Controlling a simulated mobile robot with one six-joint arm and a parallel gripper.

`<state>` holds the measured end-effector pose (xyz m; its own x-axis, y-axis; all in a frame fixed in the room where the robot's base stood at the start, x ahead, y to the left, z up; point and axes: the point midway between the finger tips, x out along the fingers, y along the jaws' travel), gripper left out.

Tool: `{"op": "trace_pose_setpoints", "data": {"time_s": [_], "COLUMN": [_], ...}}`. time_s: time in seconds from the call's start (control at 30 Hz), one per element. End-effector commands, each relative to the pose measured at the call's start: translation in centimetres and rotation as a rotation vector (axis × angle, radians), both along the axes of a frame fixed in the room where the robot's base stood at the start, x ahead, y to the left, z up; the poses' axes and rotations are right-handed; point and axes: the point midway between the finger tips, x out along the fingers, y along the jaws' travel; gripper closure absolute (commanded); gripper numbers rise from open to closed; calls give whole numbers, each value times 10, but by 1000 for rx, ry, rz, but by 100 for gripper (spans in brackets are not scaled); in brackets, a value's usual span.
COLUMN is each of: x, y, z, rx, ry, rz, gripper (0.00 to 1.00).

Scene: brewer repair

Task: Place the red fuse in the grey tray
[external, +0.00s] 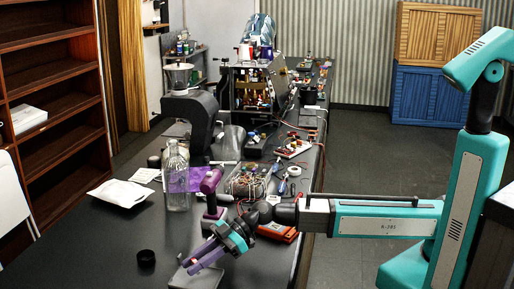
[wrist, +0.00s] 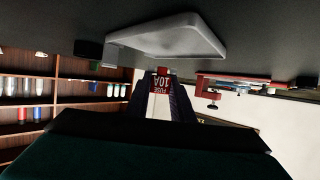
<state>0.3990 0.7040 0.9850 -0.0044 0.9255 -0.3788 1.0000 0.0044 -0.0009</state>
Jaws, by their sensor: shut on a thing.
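The red fuse (wrist: 160,84), marked "FUSE 10A", sits between my gripper's dark fingers in the wrist view. My gripper (external: 191,262) is shut on it, with purple fingers pointing down and to the left in the external view. The grey tray (external: 207,279) lies on the dark tabletop just below and beside the fingertips. It also shows in the wrist view (wrist: 170,42), where the picture is upside down, beyond the fingertips. The fuse appears apart from the tray.
A small black round cap (external: 146,258) lies left of the tray. A clear glass bottle (external: 177,180) and a purple clamp-like tool (external: 212,190) stand farther back. The front left tabletop is mostly clear.

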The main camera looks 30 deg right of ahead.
Motion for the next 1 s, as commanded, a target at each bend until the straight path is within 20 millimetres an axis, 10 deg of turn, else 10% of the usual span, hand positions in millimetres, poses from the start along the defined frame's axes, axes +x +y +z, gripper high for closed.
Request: {"op": "trace_pose_setpoints", "data": {"time_s": [0.97, 1.0], "x": [0, 0], "y": [0, 0], "z": [-32, -31], "rx": [0, 0], "ry": [1, 1], "rz": [0, 0], "gripper": [100, 72]}}
